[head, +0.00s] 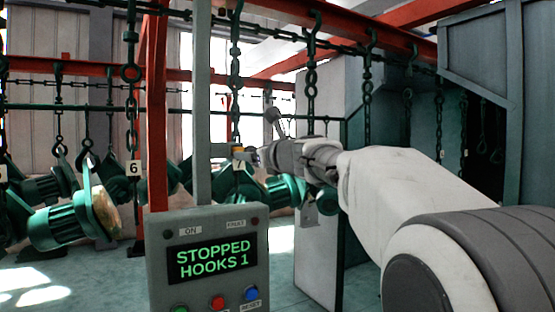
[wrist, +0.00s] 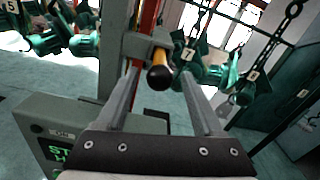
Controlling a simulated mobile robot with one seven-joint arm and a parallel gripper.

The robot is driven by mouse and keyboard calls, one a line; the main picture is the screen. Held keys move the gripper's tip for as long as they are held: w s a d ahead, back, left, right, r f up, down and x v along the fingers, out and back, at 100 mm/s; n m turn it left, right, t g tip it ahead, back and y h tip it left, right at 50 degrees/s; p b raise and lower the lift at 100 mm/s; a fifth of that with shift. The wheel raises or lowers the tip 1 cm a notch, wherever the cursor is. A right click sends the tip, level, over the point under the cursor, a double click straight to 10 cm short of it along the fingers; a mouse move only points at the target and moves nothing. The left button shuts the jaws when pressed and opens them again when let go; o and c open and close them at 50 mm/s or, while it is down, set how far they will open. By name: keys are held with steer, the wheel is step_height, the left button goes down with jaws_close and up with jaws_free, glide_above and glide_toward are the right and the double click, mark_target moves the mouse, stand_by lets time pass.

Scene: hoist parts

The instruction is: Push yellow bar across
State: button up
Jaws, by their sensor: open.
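The yellow bar (wrist: 160,57) sticks out from a grey bracket on the post in the wrist view, its round black end facing my camera. It also shows as a small yellow piece beside the post in the head view (head: 238,151). My gripper (wrist: 161,73) is open, one finger on each side of the bar's black end, with visible gaps to both. In the head view my gripper (head: 256,157) reaches from the right to the bar. Whether a fingertip touches the bracket is not clear.
A control box (head: 208,262) below reads "STOPPED HOOKS 1". A red column (head: 157,110) and a grey post (head: 201,100) stand above it. Green hoist parts (head: 75,222) hang from chains behind. A grey cabinet (head: 318,235) stands behind my arm.

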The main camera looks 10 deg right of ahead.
steer(key=b+v, duration=0.1)
steer(key=v, duration=1.3)
steer(key=shift+b, duration=0.4)
steer(key=shift+o, duration=0.2)
steer(key=shift+w+r, duration=0.1)
steer(key=shift+w, duration=0.15)
